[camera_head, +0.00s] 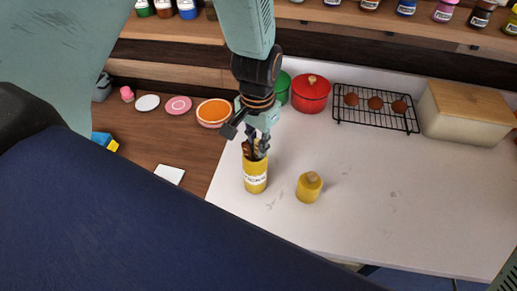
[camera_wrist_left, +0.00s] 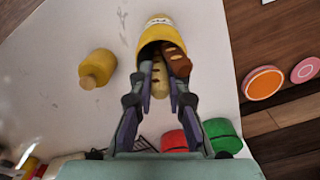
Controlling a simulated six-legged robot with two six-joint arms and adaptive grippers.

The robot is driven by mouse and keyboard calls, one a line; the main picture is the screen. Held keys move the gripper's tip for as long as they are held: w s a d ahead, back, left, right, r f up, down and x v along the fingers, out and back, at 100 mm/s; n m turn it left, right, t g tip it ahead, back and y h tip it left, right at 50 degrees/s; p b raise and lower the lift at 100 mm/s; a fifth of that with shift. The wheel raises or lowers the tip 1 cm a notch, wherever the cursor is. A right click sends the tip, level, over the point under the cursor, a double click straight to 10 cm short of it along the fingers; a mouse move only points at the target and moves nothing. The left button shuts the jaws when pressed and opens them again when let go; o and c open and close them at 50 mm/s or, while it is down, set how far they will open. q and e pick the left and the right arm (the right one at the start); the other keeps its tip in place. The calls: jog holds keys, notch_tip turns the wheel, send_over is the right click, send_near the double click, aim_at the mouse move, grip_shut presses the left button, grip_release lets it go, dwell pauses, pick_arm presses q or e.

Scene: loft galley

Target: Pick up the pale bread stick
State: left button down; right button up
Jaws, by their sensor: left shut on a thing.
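A yellow jar (camera_head: 256,180) with a white label stands upright on the white counter, holding bread sticks. In the left wrist view its open mouth faces me (camera_wrist_left: 158,33). The pale bread stick (camera_wrist_left: 158,74) sticks out of the jar, beside a dark brown one (camera_wrist_left: 177,62). My left gripper (camera_head: 257,150) reaches down from above to the jar's mouth. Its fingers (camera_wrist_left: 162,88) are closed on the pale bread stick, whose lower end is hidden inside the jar. My right gripper is in neither view.
A yellow bottle with a cork-like top (camera_head: 308,189) stands right of the jar. Behind are a red pot (camera_head: 311,96), a green pot (camera_head: 283,85), a black rack (camera_head: 360,117) with brown balls and a lidded box (camera_head: 462,118). The counter's front right is clear.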

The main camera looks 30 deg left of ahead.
pick_arm(q)
jog(key=shift+w+a+r, duration=0.1)
jog(key=shift+a+r, duration=0.25)
jog(key=shift+a, duration=0.05)
notch_tip(320, 180, up, 17)
jog(key=b, duration=0.1)
jog(key=shift+d, duration=0.25)
dwell(0.6)
jog(key=shift+a, duration=0.25)
